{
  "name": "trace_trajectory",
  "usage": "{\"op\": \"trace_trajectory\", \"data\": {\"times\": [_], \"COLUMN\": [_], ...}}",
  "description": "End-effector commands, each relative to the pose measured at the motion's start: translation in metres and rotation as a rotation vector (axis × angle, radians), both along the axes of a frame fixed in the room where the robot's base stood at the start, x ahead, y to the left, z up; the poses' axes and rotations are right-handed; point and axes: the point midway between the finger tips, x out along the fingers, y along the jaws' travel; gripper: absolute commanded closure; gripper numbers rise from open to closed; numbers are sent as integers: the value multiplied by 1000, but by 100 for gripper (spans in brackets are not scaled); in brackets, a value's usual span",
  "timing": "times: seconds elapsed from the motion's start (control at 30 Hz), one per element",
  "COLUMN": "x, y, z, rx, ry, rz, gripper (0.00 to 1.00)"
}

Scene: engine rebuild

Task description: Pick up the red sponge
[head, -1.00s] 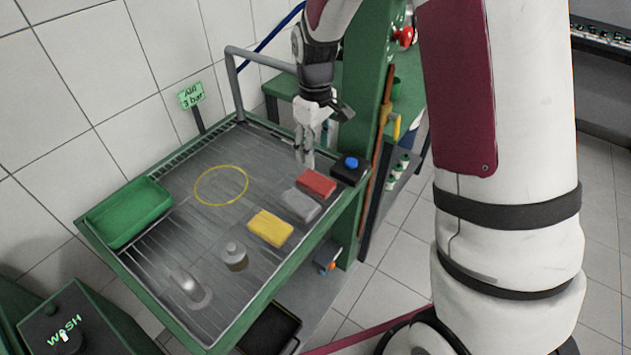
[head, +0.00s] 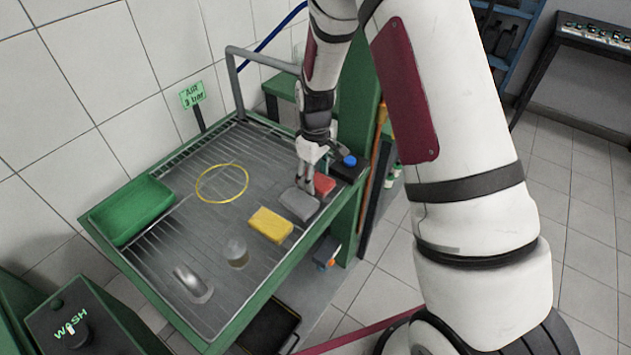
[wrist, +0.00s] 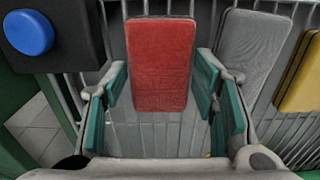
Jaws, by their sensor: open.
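The red sponge (head: 324,184) lies on the slatted metal worktop near its right edge, partly hidden behind my gripper in the head view. In the wrist view the red sponge (wrist: 160,62) is upright in the picture, with its near end between the teal finger pads. My gripper (head: 307,186) is open and points down at the sponge. In the wrist view my gripper (wrist: 162,92) has one finger on each side of the sponge, with a gap on both sides. How high the fingertips are above the worktop is hard to tell.
A grey sponge (head: 299,205) lies close beside the red one, then a yellow sponge (head: 271,225). A black box with a blue button (head: 349,161) stands on the other side. A green tray (head: 131,211), a jar (head: 236,253) and a yellow ring (head: 222,183) are farther left.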

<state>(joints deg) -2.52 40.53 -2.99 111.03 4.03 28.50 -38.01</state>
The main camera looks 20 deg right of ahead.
Motion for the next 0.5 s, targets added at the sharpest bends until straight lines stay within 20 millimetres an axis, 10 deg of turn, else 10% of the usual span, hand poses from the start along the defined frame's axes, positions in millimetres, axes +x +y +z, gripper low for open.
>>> {"op": "trace_trajectory", "data": {"times": [0.1,0.23,0.5], "x": [0,0,0], "y": [0,0,0], "z": [0,0,1], "rx": [0,0,0], "ry": [0,0,0], "rz": [0,0,0], "gripper": [47,76,76]}}
